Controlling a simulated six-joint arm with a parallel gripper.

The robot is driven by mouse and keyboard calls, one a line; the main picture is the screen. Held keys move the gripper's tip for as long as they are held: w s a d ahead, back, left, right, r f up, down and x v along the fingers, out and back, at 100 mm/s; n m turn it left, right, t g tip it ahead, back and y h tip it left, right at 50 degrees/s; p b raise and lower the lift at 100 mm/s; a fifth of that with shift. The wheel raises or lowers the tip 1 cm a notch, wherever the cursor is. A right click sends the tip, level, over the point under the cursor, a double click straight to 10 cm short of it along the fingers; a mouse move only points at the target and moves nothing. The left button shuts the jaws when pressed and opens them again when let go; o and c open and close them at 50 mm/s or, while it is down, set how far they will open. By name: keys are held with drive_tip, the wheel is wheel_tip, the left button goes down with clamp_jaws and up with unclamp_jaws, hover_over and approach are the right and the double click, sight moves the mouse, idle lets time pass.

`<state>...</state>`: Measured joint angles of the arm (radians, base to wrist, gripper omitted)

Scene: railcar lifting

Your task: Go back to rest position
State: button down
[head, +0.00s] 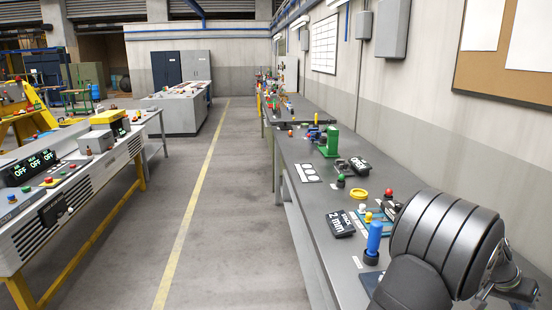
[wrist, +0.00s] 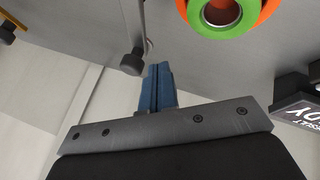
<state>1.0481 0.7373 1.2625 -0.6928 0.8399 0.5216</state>
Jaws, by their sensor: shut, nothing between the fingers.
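My gripper (wrist: 158,72) shows in the wrist view as two blue fingers pressed together, with nothing between them. They hang over the grey bench top (wrist: 235,75), apart from the objects around them. In the head view my dark arm fills the lower right, over the near end of the long right-hand bench (head: 297,207). My fingers cannot be made out there.
The wrist view shows a green ring (wrist: 238,24), an orange ring (wrist: 268,8), a black sign (wrist: 300,107) and a dark knob (wrist: 132,61). The aisle floor (head: 235,220) is clear.

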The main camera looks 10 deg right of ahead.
drive_tip(key=w, duration=0.2)
drive_tip(key=w+m, duration=0.1)
drive_tip(key=shift+a+r+g, duration=0.3)
drive_tip(key=shift+a, duration=0.05)
drive_tip(key=v, duration=0.9)
drive_tip(key=x, duration=0.9)
drive_tip(key=shift+s, duration=0.15)
drive_tip(key=s+d, duration=0.2)
drive_tip(key=s, duration=0.2)
drive_tip(key=shift+n+t, duration=0.4)
drive_tip(key=shift+n, duration=0.1)
drive_tip(key=w+a, duration=0.2)
drive_tip(key=w, duration=0.1)
drive_tip(key=w+a, duration=0.1)
drive_tip(key=w, duration=0.1)
drive_tip(key=shift+a, duration=0.25)
drive_tip(key=v, duration=1)
drive_tip(key=a+f+n, duration=0.2)
drive_tip(key=n, duration=0.8)
drive_tip(key=a+f+n+h, duration=0.1)
drive_tip(key=a+f+n, duration=0.2)
drive_tip(key=n, duration=0.7)
drive_tip(key=shift+w+n, duration=0.3)
drive_tip(key=shift+n, duration=0.1)
